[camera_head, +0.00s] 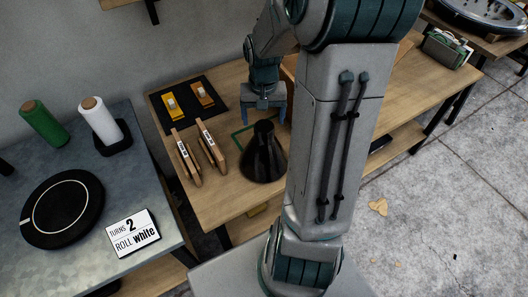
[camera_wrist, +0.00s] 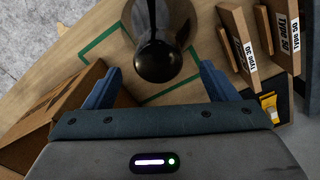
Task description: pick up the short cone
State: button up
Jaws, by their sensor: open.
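A black, glossy cone (camera_head: 264,158) stands upright on the wooden table, wide at the base and narrow at the blunt top. In the wrist view the cone (camera_wrist: 158,62) shows ahead of my gripper, roughly centred between the finger lines. My gripper (camera_head: 264,112) is open and empty, just behind the cone in the head view. In the wrist view the two blue fingers of my gripper (camera_wrist: 159,72) are spread wide. I cannot tell the exact gap in height between fingers and cone. No second cone is in view.
Wooden panels with labels (camera_head: 211,143) stand left of the cone. A black mat (camera_head: 187,104) holds yellow and brown tools. A brown box (camera_wrist: 62,115) lies close beside one finger. A green outline (camera_wrist: 103,38) marks the tabletop. A metal table (camera_head: 85,145) with spools stands left.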

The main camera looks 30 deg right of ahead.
aim_at(264, 126)
jog(key=shift+s+d+f, duration=0.1)
jog(key=shift+f, duration=2.55)
jog(key=c, duration=1.7)
jog(key=shift+r, duration=0.25)
